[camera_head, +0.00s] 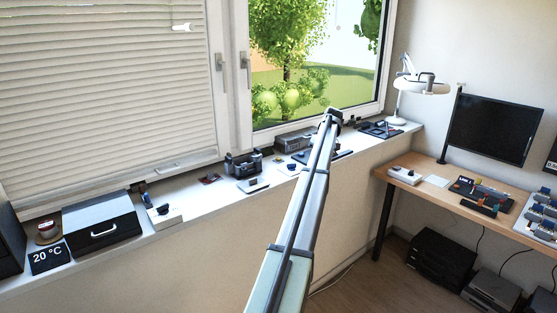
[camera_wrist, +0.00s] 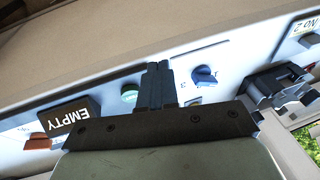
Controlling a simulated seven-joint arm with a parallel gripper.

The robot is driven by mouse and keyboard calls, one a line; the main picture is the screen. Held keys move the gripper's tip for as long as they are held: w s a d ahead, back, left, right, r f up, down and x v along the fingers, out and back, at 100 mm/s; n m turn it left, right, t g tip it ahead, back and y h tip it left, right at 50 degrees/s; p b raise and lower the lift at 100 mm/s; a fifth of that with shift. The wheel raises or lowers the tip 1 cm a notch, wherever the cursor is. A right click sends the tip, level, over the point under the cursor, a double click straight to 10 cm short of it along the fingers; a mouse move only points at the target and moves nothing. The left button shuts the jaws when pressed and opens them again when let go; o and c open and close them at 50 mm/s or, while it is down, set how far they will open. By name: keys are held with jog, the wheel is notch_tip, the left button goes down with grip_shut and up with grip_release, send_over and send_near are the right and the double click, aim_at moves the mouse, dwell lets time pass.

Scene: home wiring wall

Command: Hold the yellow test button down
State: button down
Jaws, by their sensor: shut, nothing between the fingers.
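I cannot make out a yellow test button in either view. In the wrist view my gripper (camera_wrist: 158,68) is shut and empty, its dark fingertips over a white panel (camera_wrist: 105,90). A round green button (camera_wrist: 130,94) sits just left of the fingers. A blue rotary knob (camera_wrist: 205,76) sits to their right. The fingers hide the part of the panel between these two. Whether the tips touch the panel I cannot tell.
A dark EMPTY sign (camera_wrist: 77,120) and a black device (camera_wrist: 280,86) flank the gripper in the wrist view. In the head view the sill (camera_head: 215,196) carries a black handled box (camera_head: 100,222) and several devices. A desk (camera_head: 420,185) with a monitor (camera_head: 495,128) stands right.

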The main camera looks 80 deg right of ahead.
aim_at(278, 159)
jog(key=w+d+r+t, duration=0.2)
jog(key=w+d+r, duration=0.2)
jog(key=w, duration=0.3)
jog(key=w+d+r+m+t+h, duration=0.1)
jog(key=w+d+r+t, duration=0.2)
jog(key=w, duration=0.5)
notch_tip(278, 159, up, 2)
jog(key=shift+w+d+r, duration=0.1)
jog(key=shift+w+d, duration=0.15)
jog(key=shift+d, duration=0.25)
jog(key=shift+f, duration=0.2)
jog(key=shift+f, duration=4.3)
jog(key=shift+f, duration=0.85)
dwell(0.5)
